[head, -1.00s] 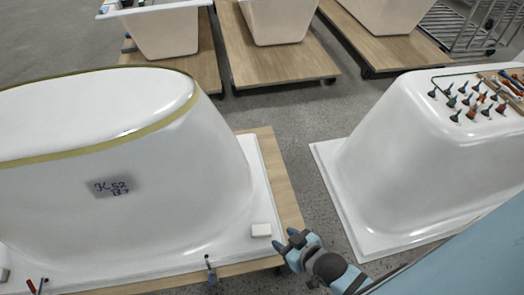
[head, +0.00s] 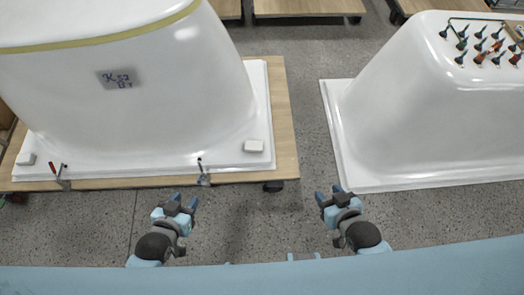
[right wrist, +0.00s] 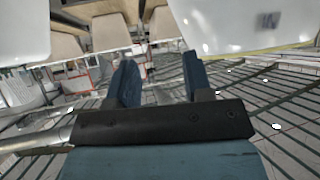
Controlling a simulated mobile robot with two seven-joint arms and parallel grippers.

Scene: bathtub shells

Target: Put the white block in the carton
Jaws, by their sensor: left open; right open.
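A small white block (head: 254,146) lies on the flat white rim at the right front corner of the left tub shell (head: 150,95). A second small whitish block (head: 26,158) lies at the rim's left front corner. I cannot tell a carton in either view. My left gripper (head: 184,199) is open and empty, over the floor in front of the wooden board, left of the right-hand block. My right gripper (head: 328,193) is open and empty, over the floor to the right of and nearer than that block. Its open fingers also show in the right wrist view (right wrist: 160,76).
The left shell stands on a wooden board (head: 284,120) with a caster. Two clamps (head: 203,172) sit on its front edge. A right shell (head: 430,110) carries several tools on top. Grey floor (head: 295,100) lies between them. More boards stand behind.

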